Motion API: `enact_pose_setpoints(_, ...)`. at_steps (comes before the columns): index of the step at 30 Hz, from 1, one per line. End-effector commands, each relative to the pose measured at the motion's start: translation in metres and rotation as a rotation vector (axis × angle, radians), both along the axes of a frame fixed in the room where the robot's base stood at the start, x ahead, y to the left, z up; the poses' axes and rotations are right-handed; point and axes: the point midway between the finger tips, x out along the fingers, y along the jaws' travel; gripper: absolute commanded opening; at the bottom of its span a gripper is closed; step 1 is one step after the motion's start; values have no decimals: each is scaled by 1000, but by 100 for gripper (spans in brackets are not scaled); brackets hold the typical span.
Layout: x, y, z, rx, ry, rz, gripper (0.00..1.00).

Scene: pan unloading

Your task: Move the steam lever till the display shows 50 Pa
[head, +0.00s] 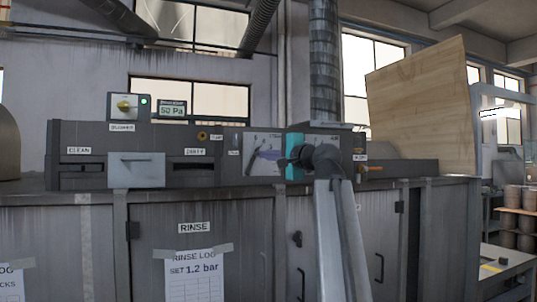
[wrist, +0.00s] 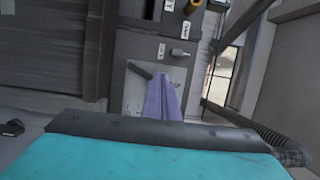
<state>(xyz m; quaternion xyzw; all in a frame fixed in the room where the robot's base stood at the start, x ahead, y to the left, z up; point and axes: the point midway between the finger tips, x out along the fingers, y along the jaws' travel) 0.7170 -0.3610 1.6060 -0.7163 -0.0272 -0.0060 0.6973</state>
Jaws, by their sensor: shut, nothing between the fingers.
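The small display (head: 172,110) on top of the machine, left of centre in the head view, appears to read 50 Pa. A pale plate on the machine's front carries a dark lever (head: 253,157), partly hidden by my gripper. In the wrist view the dark lever (wrist: 139,70) lies slanted on the plate, left of the fingertips. My gripper (head: 261,154) has purple fingers and a teal body. Its fingers are together and empty in the wrist view (wrist: 161,78), close to the lever. I cannot tell whether they touch it.
A box with a yellow knob (head: 123,105) stands left of the display. A grey drawer-like box (head: 136,170) juts from the machine's front. A wooden board (head: 421,105) rises at the right. In the wrist view a grey knob (wrist: 180,53) sits beyond the fingers.

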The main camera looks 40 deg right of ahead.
Motion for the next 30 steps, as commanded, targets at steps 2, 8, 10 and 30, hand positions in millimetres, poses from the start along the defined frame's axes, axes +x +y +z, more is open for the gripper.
enact_pose_setpoints(2,-2,-15,1,97,-3,15,0)
enact_pose_setpoints(8,-10,-56,-5,226,-14,22,0)
enact_pose_setpoints(10,-13,-71,-8,238,-13,11,0)
enact_pose_setpoints(30,-23,-102,-15,246,-6,-30,0)
